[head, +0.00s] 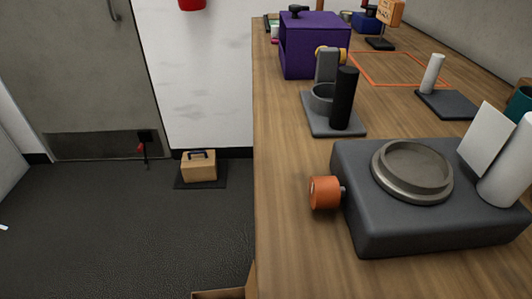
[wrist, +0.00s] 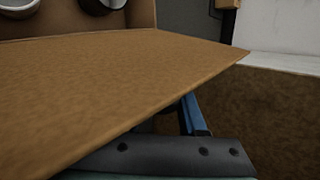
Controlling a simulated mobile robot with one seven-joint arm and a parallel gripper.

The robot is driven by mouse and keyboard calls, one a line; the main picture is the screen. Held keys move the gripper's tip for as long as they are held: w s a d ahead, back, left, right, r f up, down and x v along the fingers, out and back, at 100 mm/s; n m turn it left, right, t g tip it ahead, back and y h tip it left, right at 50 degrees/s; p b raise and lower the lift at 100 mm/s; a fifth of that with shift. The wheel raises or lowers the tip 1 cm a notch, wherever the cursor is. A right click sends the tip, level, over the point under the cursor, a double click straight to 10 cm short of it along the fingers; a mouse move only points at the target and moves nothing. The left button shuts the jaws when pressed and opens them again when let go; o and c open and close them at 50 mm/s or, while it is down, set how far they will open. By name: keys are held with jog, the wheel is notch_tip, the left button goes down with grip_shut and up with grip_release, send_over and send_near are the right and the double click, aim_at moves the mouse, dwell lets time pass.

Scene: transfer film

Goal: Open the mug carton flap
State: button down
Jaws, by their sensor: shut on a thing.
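The brown cardboard flap (wrist: 130,80) fills much of the wrist view and slants across it, its free edge running from lower left to upper right. Behind it, the mug carton (wrist: 60,24) shows, with a white mug (wrist: 18,6) and a dark mug (wrist: 98,5) cut off by the top edge. My gripper (wrist: 190,116) is shut on the flap; a blue finger shows below the flap edge, and the flap hides the rest of the grip. In the head view only a cardboard edge (head: 222,294) shows at the bottom; my gripper is not seen there.
In the head view, a wooden bench (head: 290,240) runs along the right, bearing a dark grey device (head: 365,215) with an orange knob (head: 325,192) over the bench's left side. A small box (head: 199,167) stands on a floor mat. The dark floor between is clear.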

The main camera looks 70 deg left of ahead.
jog(key=shift+s, duration=0.2)
jog(key=shift+c, duration=2.3)
grip_release()
jog(key=shift+w, duration=0.1)
